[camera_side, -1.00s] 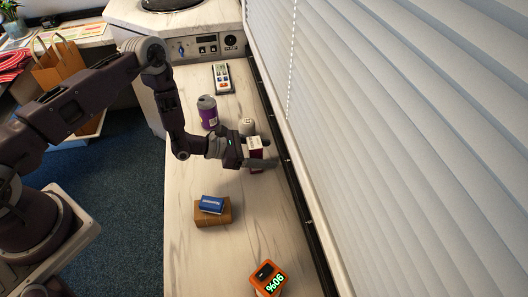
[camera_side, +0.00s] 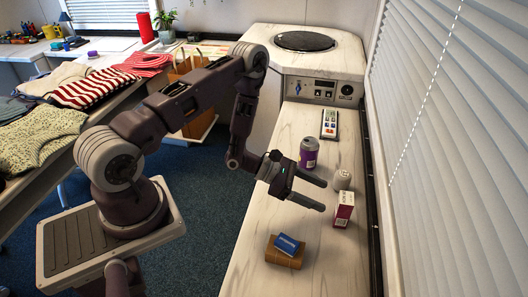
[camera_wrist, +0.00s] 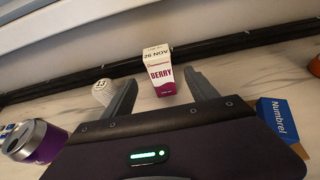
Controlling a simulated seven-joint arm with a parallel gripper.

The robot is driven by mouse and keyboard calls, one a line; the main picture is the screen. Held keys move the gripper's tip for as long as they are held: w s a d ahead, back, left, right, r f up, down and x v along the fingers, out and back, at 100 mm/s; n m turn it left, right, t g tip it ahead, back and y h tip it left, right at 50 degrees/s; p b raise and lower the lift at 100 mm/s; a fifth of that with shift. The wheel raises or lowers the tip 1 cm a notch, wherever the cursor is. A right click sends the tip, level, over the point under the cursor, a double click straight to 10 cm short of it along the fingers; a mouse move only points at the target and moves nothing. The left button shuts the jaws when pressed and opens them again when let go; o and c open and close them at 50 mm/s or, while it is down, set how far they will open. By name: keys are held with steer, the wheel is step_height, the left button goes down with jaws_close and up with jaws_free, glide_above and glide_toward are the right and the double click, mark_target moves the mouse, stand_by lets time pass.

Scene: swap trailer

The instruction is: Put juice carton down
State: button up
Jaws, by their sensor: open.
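The juice carton (camera_side: 343,211), white on top and magenta below, stands upright on the marble-look counter (camera_side: 262,215) near the window side. In the wrist view the carton (camera_wrist: 161,76) reads "BERRY" and stands beyond the fingertips, between their lines. My gripper (camera_side: 325,196) is open and empty, with its fingers pointing at the carton and a gap between them and it. The fingers also show open in the wrist view (camera_wrist: 163,82).
A white cylinder marked 13 (camera_wrist: 103,91) stands close beside the carton. Blinds (camera_side: 440,150) border the counter's right side.

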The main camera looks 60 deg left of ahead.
steer(key=s+d+r+m+g+h, duration=0.15)
steer(key=d+r+m, duration=0.25)
steer(key=r, duration=0.5)
steer(key=d+r+m+g+h, duration=0.3)
steer(key=d+r+m, duration=0.1)
steer(key=r, duration=0.4)
steer(key=s+d+r+m+g+y, duration=0.2)
steer(key=s+d+r+m+g, duration=0.25)
steer(key=s+r+m, duration=0.45)
steer(key=s+a+r+m+g+y, duration=0.1)
steer(key=s+r+m+y, duration=0.15)
steer(key=s, duration=0.35)
steer(key=s+a+r+m+y, duration=0.2)
steer(key=s+m, duration=0.1)
steer(key=s, duration=0.2)
steer(key=s+a+r+m+t+y, duration=0.2)
steer(key=s+a+m+t+y, duration=0.2)
steer(key=a, duration=0.6)
steer(key=s+t+y, duration=0.2)
steer(key=y, duration=0.1)
steer(key=shift+a+y, duration=0.3)
steer(key=shift+a, duration=0.05)
